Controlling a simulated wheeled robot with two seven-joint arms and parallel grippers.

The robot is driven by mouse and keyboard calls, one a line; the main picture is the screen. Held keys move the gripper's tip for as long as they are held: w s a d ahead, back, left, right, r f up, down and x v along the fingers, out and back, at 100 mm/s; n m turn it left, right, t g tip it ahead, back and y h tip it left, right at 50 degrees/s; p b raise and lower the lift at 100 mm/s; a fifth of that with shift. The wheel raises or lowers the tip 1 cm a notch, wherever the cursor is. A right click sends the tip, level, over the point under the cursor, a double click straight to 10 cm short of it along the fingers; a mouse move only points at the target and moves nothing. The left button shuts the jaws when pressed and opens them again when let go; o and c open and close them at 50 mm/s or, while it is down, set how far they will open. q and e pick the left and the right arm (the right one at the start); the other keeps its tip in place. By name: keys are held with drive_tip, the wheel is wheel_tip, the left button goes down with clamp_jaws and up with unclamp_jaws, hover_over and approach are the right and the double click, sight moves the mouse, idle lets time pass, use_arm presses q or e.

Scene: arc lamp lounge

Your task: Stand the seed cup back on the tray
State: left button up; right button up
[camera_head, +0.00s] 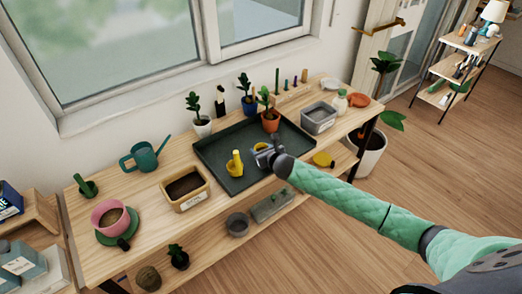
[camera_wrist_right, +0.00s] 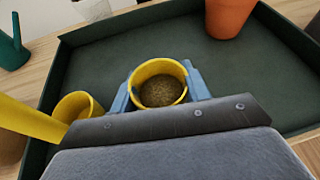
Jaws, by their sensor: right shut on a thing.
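The seed cup (camera_wrist_right: 160,84) is yellow, round and full of brown seeds. In the right wrist view it sits upright between the two blue fingers of my right gripper (camera_head: 263,153), which is shut on it. In the head view the gripper mostly hides the cup. The dark green tray (camera_head: 222,150) lies under the gripper. I cannot tell whether the cup's base touches the tray. My left gripper is not in view.
A yellow scoop (camera_head: 235,166) stands on the tray just left of the gripper. A terracotta pot with a plant (camera_head: 270,122) is at the tray's back. A soil box (camera_head: 185,188) is left of the tray, a grey bin (camera_head: 319,117) to its right.

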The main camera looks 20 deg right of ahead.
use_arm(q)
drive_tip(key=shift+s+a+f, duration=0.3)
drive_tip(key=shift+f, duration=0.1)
use_arm(e)
drive_tip(key=shift+f, duration=0.6)
drive_tip(key=shift+f, duration=0.1)
drive_tip(key=o, duration=1)
drive_tip(key=shift+o, duration=0.2)
drive_tip(key=shift+s+d, duration=0.1)
drive_tip(key=shift+s, duration=0.1)
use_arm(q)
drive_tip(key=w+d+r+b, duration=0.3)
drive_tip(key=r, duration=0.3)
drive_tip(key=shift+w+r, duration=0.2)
use_arm(e)
drive_tip(key=v, duration=1.1)
drive_tip(key=shift+s+r, duration=0.25)
drive_tip(key=shift+r, duration=0.1)
